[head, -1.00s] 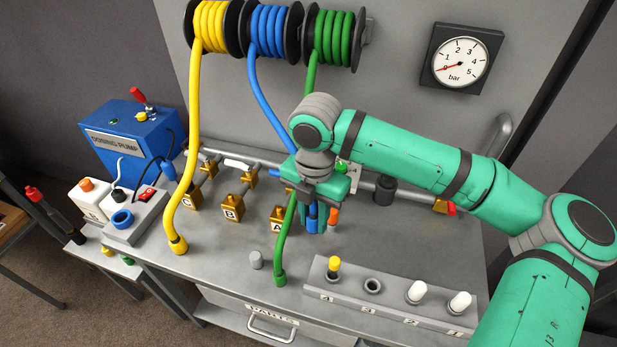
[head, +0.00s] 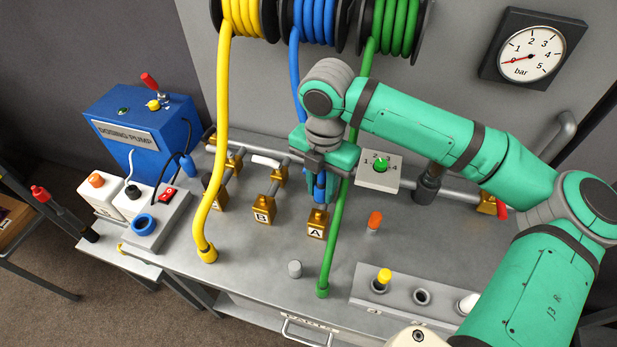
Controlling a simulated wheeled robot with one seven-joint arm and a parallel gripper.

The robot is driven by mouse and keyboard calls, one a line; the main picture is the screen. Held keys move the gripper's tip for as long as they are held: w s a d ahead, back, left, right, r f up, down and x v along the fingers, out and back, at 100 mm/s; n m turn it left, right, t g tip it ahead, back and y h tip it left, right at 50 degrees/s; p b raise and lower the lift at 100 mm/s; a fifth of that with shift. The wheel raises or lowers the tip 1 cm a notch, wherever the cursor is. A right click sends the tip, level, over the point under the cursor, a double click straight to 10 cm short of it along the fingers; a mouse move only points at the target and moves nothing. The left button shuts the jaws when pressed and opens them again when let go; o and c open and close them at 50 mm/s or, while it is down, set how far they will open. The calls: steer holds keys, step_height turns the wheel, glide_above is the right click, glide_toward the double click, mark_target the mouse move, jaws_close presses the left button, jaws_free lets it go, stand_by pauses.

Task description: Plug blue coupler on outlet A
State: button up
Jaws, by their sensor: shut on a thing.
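My gripper (head: 321,176) is shut on the blue coupler (head: 319,190), at the end of the blue hose (head: 298,88). The coupler points down, directly above outlet A (head: 316,224), a brass block with a white "A" label. The coupler's lower end meets or nearly meets the top of the outlet; I cannot tell if it is seated. My gripper hides the coupler's upper part, and the green hose (head: 345,205) passes close on the right.
Outlet B (head: 264,210) is left of outlet A. The yellow hose (head: 222,130) hangs further left, its end on the bench. An orange-topped plug (head: 374,222) and a small grey peg (head: 295,269) stand nearby. A selector box (head: 378,170) is behind right.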

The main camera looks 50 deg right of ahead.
mark_target(318, 212)
steer(key=shift+w, duration=0.35)
steer(key=shift+s, duration=0.25)
steer(key=shift+a, duration=0.2)
steer(key=shift+f, duration=0.35)
steer(key=shift+d+f, duration=0.1)
steer(key=shift+f, duration=2.05)
steer(key=shift+f, duration=1.65)
steer(key=o, duration=1.1)
steer(key=shift+o, duration=0.2)
steer(key=shift+w, duration=0.1)
